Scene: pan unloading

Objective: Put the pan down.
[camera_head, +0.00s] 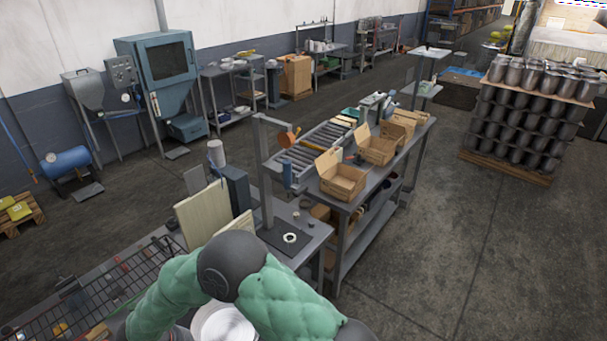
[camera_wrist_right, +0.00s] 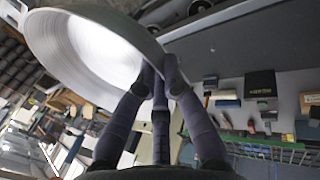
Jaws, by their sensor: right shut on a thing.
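The pan (camera_head: 222,326) shows in the head view at the bottom edge, partly hidden behind my green padded arm. Its round, pale inside faces up there. In the right wrist view the pan (camera_wrist_right: 100,48) fills the upper left, with its bright inside and grey-green rim. My right gripper (camera_wrist_right: 160,82) has its dark fingers shut on the pan's rim. The head view does not show this gripper. My left gripper is in neither view.
A grey workbench (camera_head: 318,230) with a dark plate and a white ring lies ahead of my arm. A black wire rack (camera_head: 100,300) with small items is at lower left. Open cardboard boxes (camera_head: 342,182) stand on the bench beyond.

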